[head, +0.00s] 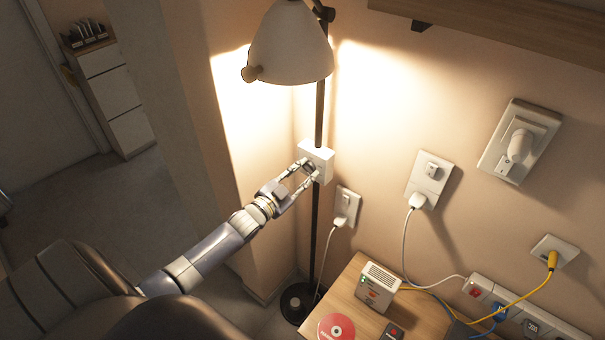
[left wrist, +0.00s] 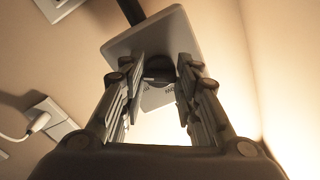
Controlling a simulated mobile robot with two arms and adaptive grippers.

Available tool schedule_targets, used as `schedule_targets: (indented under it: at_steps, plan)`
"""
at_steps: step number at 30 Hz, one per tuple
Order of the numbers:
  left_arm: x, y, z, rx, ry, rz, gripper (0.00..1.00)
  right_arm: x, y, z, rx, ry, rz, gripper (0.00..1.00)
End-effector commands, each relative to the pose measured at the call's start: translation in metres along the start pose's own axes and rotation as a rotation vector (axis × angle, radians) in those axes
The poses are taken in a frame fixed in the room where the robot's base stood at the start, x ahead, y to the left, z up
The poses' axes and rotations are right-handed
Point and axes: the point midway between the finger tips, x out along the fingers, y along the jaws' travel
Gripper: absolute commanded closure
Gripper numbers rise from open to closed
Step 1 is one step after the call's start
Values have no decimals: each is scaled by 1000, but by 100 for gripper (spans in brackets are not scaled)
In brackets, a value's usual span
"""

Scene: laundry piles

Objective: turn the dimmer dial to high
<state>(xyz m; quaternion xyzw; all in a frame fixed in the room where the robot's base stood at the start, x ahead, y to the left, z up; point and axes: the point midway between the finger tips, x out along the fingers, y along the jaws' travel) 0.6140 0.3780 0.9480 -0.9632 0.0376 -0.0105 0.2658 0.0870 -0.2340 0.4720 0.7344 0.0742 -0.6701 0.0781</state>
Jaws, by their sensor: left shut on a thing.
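A white dimmer box (head: 318,152) sits on the dark pole of a floor lamp. In the left wrist view its pale plate (left wrist: 120,45) fills the top middle, with the dark round dial (left wrist: 158,66) between the fingers. My left gripper (head: 306,171) reaches the front of the box. In the left wrist view its two fingers (left wrist: 160,85) stand on either side of the dial and are shut on it. The fingers hide most of the dial in the head view, and its setting cannot be read. My right gripper is not in view.
The lamp's shade (head: 290,45) hangs above and light glows on the wall. Wall plates with plugs (head: 428,180) are to the right. A wooden table (head: 345,290) holds a small white device (head: 379,287) and a red disc (head: 336,329). A power strip (head: 510,315) has several cables.

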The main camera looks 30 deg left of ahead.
Motion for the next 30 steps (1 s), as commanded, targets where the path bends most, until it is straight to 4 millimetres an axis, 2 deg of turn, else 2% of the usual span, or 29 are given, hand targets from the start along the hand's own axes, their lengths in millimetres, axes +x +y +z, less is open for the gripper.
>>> schedule_targets:
  at_steps: [3,4,6,16,20,23,30]
  plan:
    - [0,0,0,2,1,0,94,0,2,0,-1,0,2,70]
    - [0,0,0,3,1,0,64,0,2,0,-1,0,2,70]
    - [0,0,0,2,1,0,50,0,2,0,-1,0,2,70]
    - [0,0,0,0,0,0,50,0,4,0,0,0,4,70]
    - [-8,0,1,0,-2,1,50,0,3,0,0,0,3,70]
    - [-20,1,2,0,-2,2,50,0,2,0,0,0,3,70]
    - [-64,1,1,1,-1,2,50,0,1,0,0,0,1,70]
